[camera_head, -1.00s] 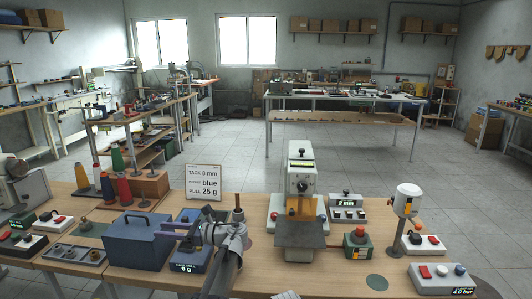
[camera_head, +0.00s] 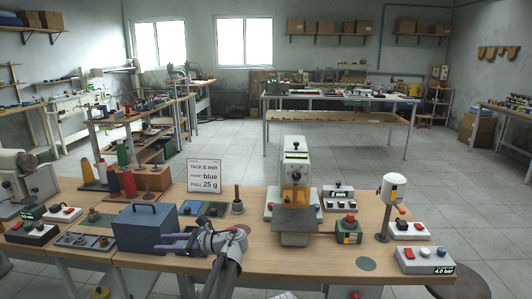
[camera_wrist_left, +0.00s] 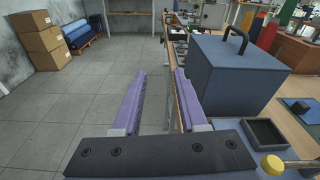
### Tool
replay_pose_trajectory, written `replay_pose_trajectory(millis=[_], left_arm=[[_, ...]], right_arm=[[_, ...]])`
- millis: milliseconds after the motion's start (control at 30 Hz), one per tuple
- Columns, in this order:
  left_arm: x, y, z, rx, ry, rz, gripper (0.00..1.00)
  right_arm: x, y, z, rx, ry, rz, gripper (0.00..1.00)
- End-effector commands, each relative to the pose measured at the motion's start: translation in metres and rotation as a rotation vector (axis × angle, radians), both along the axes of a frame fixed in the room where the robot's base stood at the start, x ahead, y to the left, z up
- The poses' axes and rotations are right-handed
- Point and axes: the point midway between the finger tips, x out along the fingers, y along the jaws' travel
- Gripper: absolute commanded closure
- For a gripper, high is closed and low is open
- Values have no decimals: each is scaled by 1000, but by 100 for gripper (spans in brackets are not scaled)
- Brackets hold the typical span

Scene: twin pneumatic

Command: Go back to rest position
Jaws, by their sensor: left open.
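My left gripper (camera_head: 166,245) is low over the front part of the workbench (camera_head: 310,268), in front of the blue box (camera_head: 142,230). In the left wrist view its two purple fingers (camera_wrist_left: 157,85) are spread apart with nothing between them. The blue box (camera_wrist_left: 232,75) stands to the right of the fingers there, apart from them. The left forearm comes up from the bottom of the head view. My right gripper is in neither view.
A grey press (camera_head: 295,190) stands mid-bench, with a red-button box (camera_head: 347,230) and a white switch box (camera_head: 424,260) to its right. A sign (camera_head: 204,175) stands behind the blue box. Floor is open beyond.

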Motion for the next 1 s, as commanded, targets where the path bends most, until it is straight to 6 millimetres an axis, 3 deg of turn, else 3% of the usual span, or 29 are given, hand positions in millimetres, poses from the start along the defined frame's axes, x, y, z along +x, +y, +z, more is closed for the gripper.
replay_pose_trajectory(millis=[267,467,700,1000], left_arm=[[-34,-23,-44,-224,-178,19,58],[-75,-59,-91,-486,-368,101,58],[-158,-141,-159,-918,-634,410,58],[-241,-228,-190,-1196,-761,861,58]], right_arm=[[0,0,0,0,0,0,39],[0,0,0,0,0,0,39],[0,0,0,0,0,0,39],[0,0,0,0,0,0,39]])
